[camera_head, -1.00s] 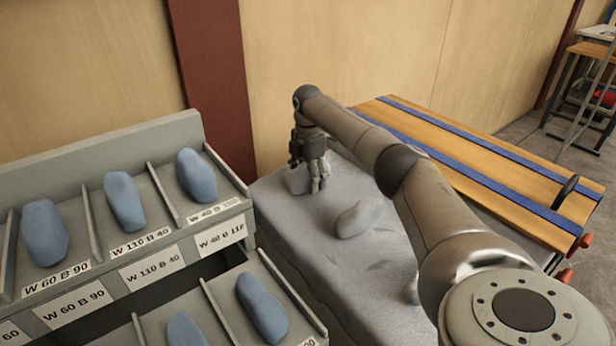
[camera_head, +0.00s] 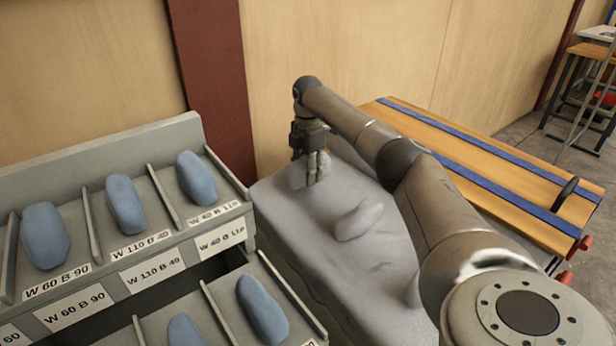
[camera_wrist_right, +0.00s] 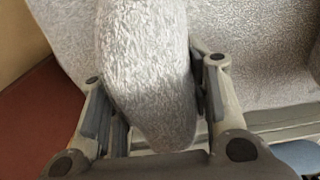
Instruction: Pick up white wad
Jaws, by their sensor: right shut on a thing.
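A pale grey-white wad (camera_wrist_right: 150,70) fills the middle of the right wrist view, pinched between the two fingers of my right gripper (camera_wrist_right: 155,115). In the head view the right gripper (camera_head: 314,168) is over the far end of a grey padded surface (camera_head: 310,225), with the wad (camera_head: 301,174) at its fingers. I cannot tell for sure whether the wad is clear of the surface. Another pale wad (camera_head: 359,221) lies on the surface nearer to me, partly beside my right arm. My left gripper is not in view.
At the left is a grey rack (camera_head: 150,150) with labelled compartments holding several blue wads (camera_head: 125,204). A wooden table with blue stripes (camera_head: 480,165) stands at the right. A wooden wall with a dark red post (camera_head: 212,80) is close behind the gripper.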

